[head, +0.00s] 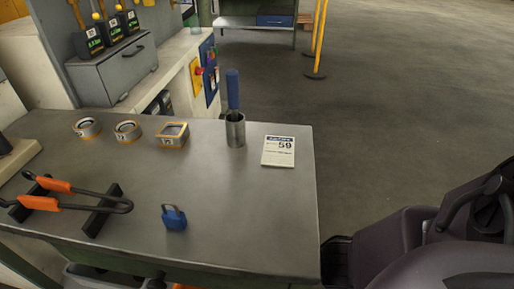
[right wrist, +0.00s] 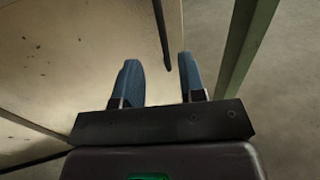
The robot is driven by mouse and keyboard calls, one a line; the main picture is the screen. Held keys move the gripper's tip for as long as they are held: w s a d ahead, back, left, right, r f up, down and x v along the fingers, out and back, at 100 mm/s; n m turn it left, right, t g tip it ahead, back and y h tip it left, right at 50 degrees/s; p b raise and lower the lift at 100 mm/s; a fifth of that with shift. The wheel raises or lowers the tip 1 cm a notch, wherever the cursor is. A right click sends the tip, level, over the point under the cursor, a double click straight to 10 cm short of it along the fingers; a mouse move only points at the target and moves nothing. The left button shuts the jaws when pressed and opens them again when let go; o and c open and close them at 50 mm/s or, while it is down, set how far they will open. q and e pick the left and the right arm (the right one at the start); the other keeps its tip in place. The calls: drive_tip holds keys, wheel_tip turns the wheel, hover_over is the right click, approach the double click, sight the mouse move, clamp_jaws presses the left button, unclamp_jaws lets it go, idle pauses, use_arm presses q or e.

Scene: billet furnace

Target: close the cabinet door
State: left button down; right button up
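A beige panel (right wrist: 85,55), which looks like the cabinet door, fills the left of the right wrist view. A thin dark bar (right wrist: 163,35), perhaps its handle or edge, runs along its right side. My right gripper (right wrist: 160,78) is open, with its two blue fingers apart and nothing visible between them. The bar lies ahead of the gap between the fingers; I cannot tell whether they touch the panel. In the head view my right arm shows at the lower right, but its gripper does not. No beige door can be made out there. My left gripper is not in view.
A green post (right wrist: 245,55) stands right of the fingers. A metal workbench (head: 240,200) carries tongs (head: 70,195), a blue padlock (head: 174,217), a cup (head: 235,130) and a card (head: 278,151). A grey box (head: 125,70) stands behind. Open floor (head: 400,110) lies right.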

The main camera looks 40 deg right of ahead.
drive_tip(key=b+x, duration=0.2)
drive_tip(key=x, duration=0.8)
drive_tip(key=shift+w+d+f, duration=0.1)
clamp_jaws()
